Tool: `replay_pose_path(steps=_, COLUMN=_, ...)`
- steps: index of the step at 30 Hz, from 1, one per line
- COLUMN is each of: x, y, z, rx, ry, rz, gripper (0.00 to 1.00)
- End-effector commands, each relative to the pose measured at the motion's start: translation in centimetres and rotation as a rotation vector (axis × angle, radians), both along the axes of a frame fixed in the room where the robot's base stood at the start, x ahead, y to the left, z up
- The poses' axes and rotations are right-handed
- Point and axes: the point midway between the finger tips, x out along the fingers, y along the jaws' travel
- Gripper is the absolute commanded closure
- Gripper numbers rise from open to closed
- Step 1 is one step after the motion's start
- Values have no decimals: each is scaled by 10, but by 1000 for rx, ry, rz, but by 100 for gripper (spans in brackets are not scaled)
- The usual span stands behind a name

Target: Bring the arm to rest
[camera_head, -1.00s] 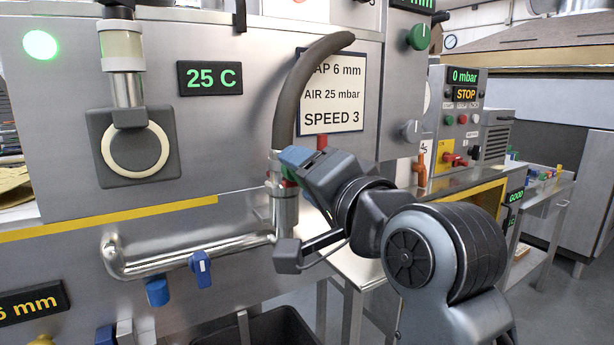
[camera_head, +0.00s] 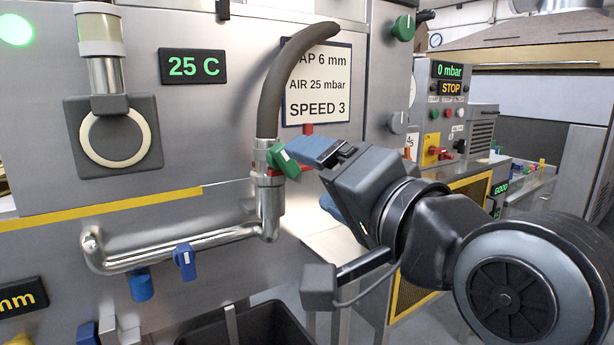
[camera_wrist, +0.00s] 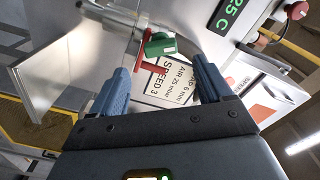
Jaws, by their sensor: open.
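My gripper (camera_head: 312,176) is open and empty, in front of the machine to the right of the vertical steel pipe (camera_head: 268,205). Its two blue fingers point left towards the pipe. In the wrist view my gripper (camera_wrist: 160,70) shows its fingers well apart. A green valve handle (camera_head: 284,160) with red parts sits on the pipe below a dark hose. In the wrist view the green handle (camera_wrist: 160,46) lies ahead of the fingertips, between them and apart from them. My arm is bent, its large elbow joint at the lower right.
A bent steel pipe (camera_head: 170,247) with a blue lever (camera_head: 184,262) runs along the machine front. A black bin (camera_head: 290,328) stands below. A settings sign (camera_head: 318,84) hangs behind the hose. A control box (camera_head: 447,120) stands to the right.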

Motion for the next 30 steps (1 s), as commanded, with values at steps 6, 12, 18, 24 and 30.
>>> replay_pose_path(steps=6, x=-5, y=-3, z=0, rx=-1, ry=1, rz=0, gripper=21)
replay_pose_path(steps=12, x=-5, y=-3, z=-1, rx=-2, ry=1, rz=-1, gripper=21)
replay_pose_path(steps=18, x=-7, y=-19, z=-39, rx=-44, ry=3, rz=-41, gripper=21)
replay_pose_path(steps=24, x=-24, y=-56, z=-112, rx=-152, ry=-10, rz=-132, gripper=21)
replay_pose_path(steps=30, x=-58, y=-94, z=-178, rx=-277, ry=-22, rz=-214, gripper=21)
